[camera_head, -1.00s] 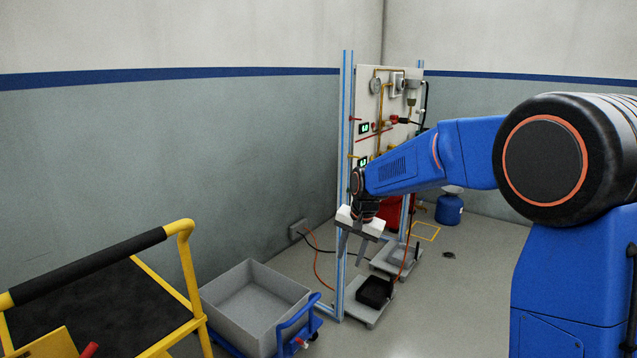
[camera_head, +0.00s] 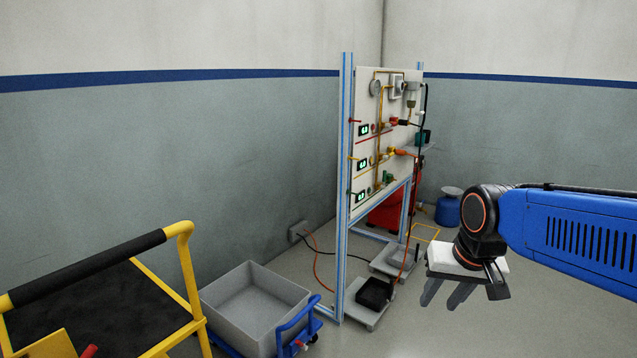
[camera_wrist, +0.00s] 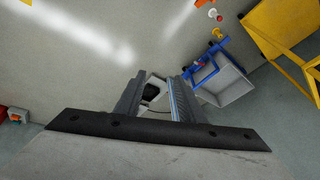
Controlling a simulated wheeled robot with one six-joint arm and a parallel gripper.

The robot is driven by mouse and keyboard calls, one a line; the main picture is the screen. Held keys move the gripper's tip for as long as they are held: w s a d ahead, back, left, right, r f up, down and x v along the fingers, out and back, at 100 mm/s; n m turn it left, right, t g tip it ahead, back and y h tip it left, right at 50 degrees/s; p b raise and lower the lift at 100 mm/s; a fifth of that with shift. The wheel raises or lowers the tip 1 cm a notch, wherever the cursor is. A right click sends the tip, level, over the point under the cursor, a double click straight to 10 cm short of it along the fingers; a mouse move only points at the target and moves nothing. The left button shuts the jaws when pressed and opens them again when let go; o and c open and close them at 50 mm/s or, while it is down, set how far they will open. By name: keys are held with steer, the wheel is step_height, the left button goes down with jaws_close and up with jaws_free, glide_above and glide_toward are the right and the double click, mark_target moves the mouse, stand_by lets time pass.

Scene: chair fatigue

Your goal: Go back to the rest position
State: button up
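My gripper (camera_head: 446,297) hangs below the wrist at the right of the head view, fingers pointing down over open floor. In the wrist view my gripper (camera_wrist: 158,88) shows its two fingers apart with nothing between them. No held object shows. The blue arm reaches in from the right edge of the head view.
A test panel (camera_head: 380,130) on a blue-edged frame stands in the middle. A grey bin on a blue cart (camera_head: 255,300) and a yellow trolley (camera_head: 188,265) are at the left. A black box (camera_head: 374,293) sits on a low platform. A blue canister (camera_head: 448,210) stands behind.

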steer(key=s+d+f, duration=0.2)
steer(key=s, duration=0.5)
steer(key=s+d+f+n, duration=0.1)
steer(key=s+d+f, duration=0.1)
steer(key=s, duration=0.4)
steer(key=shift+s+n+t+h, duration=0.3)
steer(key=shift+s+t, duration=0.05)
steer(key=shift+t, duration=0.05)
stand_by(0.6)
